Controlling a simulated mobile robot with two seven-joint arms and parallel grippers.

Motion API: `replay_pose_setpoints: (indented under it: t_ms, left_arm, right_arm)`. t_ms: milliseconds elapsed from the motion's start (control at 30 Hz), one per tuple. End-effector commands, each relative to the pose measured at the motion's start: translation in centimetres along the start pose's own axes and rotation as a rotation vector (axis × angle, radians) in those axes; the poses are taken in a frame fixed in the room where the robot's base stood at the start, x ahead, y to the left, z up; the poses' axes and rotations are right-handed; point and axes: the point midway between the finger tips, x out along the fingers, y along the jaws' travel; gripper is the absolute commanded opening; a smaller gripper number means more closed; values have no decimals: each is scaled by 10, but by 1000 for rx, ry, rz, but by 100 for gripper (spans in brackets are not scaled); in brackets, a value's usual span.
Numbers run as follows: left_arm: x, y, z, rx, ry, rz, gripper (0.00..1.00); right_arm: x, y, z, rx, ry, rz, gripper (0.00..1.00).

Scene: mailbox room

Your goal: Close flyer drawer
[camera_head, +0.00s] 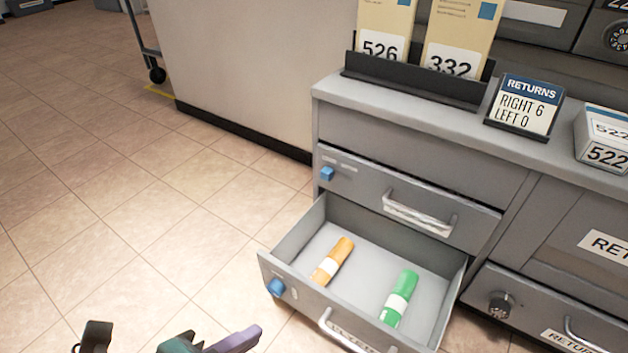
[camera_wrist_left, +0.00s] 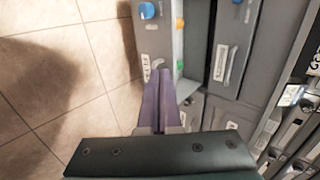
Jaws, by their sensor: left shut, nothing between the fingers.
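The grey flyer drawer (camera_head: 310,302) stands pulled out at the bottom of the left cabinet column in the head view. Its front has a blue knob (camera_head: 276,287), a pale bar handle (camera_head: 340,338) and a label partly cut off by the handle and the frame edge. An orange roll (camera_head: 332,261) and a green roll (camera_head: 398,298) lie inside. My left gripper (camera_head: 257,331) is low, in front of the drawer and left of its handle. In the left wrist view its purple fingers (camera_wrist_left: 160,72) are together and empty, near the drawer front (camera_wrist_left: 151,42); contact is unclear. My right gripper is out of view.
A shut drawer (camera_head: 405,195) with its own handle is just above. The counter holds a black rack (camera_head: 415,82) of envelopes and a RETURNS sign (camera_head: 524,105). A returns drawer (camera_head: 530,310) is at right. Open tiled floor (camera_head: 130,220) lies at left.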

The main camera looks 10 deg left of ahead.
Motion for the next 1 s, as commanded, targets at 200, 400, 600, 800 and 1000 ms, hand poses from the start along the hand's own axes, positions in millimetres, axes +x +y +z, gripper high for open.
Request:
replay_pose_setpoints:
  t_ms: [200,400,600,800,1000]
  left_arm:
    - [18,8,-1,16,5,-8,0]
    - [57,11,0,16,4,-8,0]
    - [100,11,-1,14,4,-8,0]
    - [125,-6,-2,13,5,-10,0]
    - [135,-20,-1,13,4,-7,0]
  right_arm:
    - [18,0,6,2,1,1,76]
    - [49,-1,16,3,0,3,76]
    - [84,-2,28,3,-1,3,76]
    - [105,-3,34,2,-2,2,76]
    - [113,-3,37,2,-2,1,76]
